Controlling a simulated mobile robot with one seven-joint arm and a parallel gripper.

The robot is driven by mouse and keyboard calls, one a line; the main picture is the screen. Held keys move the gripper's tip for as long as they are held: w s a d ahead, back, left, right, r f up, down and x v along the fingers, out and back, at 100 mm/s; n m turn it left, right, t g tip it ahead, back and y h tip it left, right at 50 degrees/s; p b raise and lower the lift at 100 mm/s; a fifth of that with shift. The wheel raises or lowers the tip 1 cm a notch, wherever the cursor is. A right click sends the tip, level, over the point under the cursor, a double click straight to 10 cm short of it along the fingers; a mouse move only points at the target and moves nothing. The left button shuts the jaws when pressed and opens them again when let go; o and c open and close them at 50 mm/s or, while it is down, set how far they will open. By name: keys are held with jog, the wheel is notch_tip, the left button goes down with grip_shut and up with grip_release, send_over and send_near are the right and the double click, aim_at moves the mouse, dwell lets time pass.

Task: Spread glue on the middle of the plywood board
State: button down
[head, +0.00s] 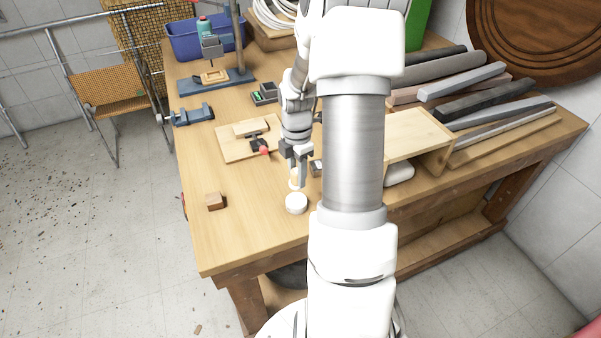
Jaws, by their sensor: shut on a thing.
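The plywood board (232,153) lies flat on the workbench, left of my gripper. A wooden block and a dark tool with a red end (264,151) are on it. My gripper (297,168) points down just right of the board's near corner and is shut on a small pale object (294,183). I cannot tell whether the held object touches the pot. No glue is discernible on the board.
A small brown block (215,201) sits near the bench's left edge. A blue vise (193,115), drill stand (215,80) and blue bin (190,42) are farther back. Several bars (470,82) and a wooden box (415,137) lie right. My arm hides the bench's middle.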

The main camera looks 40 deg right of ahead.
aim_at(297, 200)
jog(key=shift+w+f, duration=0.25)
jog(key=shift+d+f+b, duration=0.1)
jog(key=shift+f+b, duration=2.2)
jog(key=shift+f, duration=0.55)
jog(key=shift+f+b, duration=0.35)
jog(key=shift+f, duration=0.25)
jog(key=shift+r, duration=0.1)
jog(key=shift+r+p, duration=2.85)
jog(key=shift+r, duration=0.65)
jog(key=w+a+m, duration=0.2)
jog(key=a+m, duration=0.6)
jog(key=a, duration=0.3)
jog(key=w+a+m, duration=0.1)
jog(key=a+m, duration=0.8)
jog(key=a, duration=0.2)
jog(key=shift+w+a+f+b, duration=0.3)
jog(key=shift+w+a, duration=0.05)
jog(key=shift+w, duration=0.05)
